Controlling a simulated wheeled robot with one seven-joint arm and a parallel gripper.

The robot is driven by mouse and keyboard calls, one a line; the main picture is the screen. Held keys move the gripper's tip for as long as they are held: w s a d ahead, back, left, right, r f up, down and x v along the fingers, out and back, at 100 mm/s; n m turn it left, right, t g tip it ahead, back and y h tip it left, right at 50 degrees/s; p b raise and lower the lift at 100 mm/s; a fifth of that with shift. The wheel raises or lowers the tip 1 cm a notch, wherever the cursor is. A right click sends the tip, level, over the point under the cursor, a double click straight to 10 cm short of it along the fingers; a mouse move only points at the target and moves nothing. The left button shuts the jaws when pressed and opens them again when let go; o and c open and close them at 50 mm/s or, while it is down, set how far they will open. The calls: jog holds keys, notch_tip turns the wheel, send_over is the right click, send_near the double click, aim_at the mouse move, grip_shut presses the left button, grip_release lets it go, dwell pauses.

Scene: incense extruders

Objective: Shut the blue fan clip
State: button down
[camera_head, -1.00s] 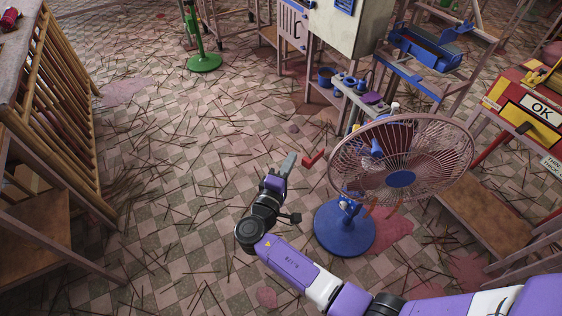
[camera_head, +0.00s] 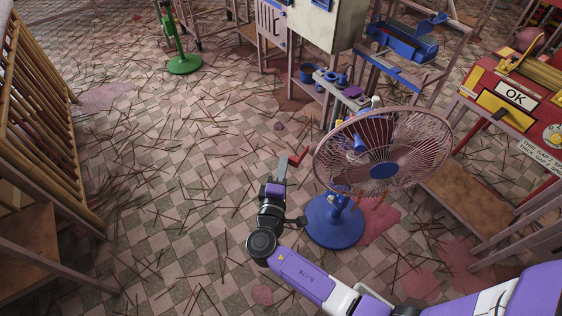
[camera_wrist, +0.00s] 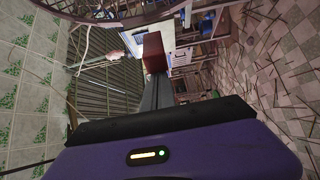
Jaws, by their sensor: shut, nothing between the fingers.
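The fan with a blue base (camera_head: 335,222) and blue hub (camera_head: 384,171) stands right of centre in the head view. A red L-shaped piece (camera_head: 299,157) sticks out at the left of its wire guard (camera_head: 440,135); it looks like the fan's clip, but its joint is hidden. My gripper (camera_head: 282,163) is shut and empty, its fingertips close to the red piece's left end. In the wrist view, the fingers (camera_wrist: 157,93) point at a red block (camera_wrist: 153,51), apparently the same piece. I cannot tell whether they touch it. Part of the guard (camera_wrist: 120,12) crosses the top.
A bench with a grey shelf of blue parts (camera_head: 345,87) stands behind the fan. A red machine with an OK sign (camera_head: 515,97) is at the right. A slatted wooden rack (camera_head: 40,110) is at the left. The tiled floor between, strewn with sticks, is open.

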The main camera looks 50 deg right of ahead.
aim_at(291, 163)
jog(key=s+n+t+y, duration=0.1)
jog(key=s+n+t+y+b, duration=0.1)
jog(key=t, duration=0.1)
jog(key=s+n+t+y+b, duration=0.1)
jog(key=n, duration=0.1)
jog(key=shift+s+f+t+y, duration=0.25)
jog(key=shift+s+t+y, duration=0.05)
jog(key=shift+y, duration=0.1)
jog(key=shift+s+r+b, duration=0.15)
jog(key=shift+b, duration=0.15)
jog(key=shift+r, duration=0.1)
